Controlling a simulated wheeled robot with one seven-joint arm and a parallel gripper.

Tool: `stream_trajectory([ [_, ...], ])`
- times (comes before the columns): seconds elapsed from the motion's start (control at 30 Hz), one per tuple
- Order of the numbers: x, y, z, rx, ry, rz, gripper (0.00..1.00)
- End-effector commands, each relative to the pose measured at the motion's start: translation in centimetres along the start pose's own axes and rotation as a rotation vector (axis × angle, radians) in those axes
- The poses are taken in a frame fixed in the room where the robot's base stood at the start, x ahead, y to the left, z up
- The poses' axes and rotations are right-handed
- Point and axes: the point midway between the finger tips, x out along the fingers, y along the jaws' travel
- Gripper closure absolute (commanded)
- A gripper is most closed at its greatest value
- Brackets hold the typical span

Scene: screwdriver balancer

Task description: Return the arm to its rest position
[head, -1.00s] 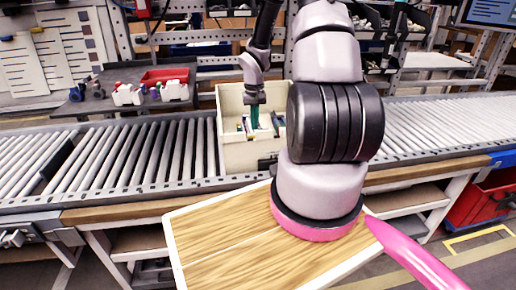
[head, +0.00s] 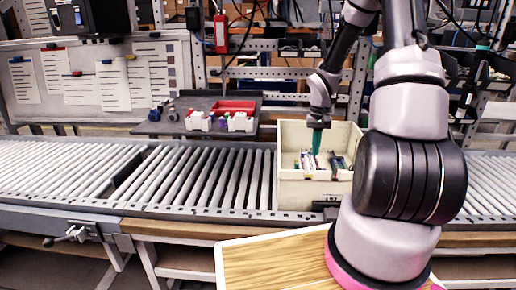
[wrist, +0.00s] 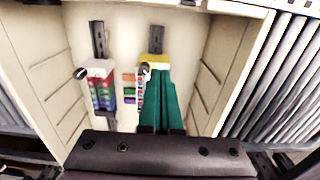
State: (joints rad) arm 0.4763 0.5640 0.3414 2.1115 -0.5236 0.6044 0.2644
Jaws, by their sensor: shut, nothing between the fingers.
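My gripper (head: 317,143) has green fingers and points down over the cream bin (head: 300,194) on the roller conveyor, in the head view. The wrist view shows the fingers (wrist: 162,105) shut together and empty above the bin's inside. My arm comes down from the top right of the head view, bent, not folded in. Inside the bin lie small coloured items (wrist: 102,84) and a yellow-topped piece (wrist: 154,62) beside the fingertips. Whether the fingertips touch it I cannot tell.
The roller conveyor (head: 200,175) runs across the view, with a wooden board (head: 270,262) in front. A dark tray with a red bin (head: 235,107) and small parts stands behind at left. A board with papers (head: 100,85) is further left. Shelving stands behind.

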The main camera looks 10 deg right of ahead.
Motion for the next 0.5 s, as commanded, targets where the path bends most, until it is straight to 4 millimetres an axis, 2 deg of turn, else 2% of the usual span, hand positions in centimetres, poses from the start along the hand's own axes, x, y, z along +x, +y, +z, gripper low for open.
stream_trajectory([
  [0.07,-0.8,-0.1,0.0,0.000,0.010,0.005,1.00],
  [0.17,-3.2,-0.3,0.4,0.003,0.038,0.018,1.00],
  [0.37,-11.6,-1.5,2.7,0.025,0.138,0.039,1.00],
  [0.5,-17.1,-2.5,5.4,0.046,0.214,0.025,1.00],
])
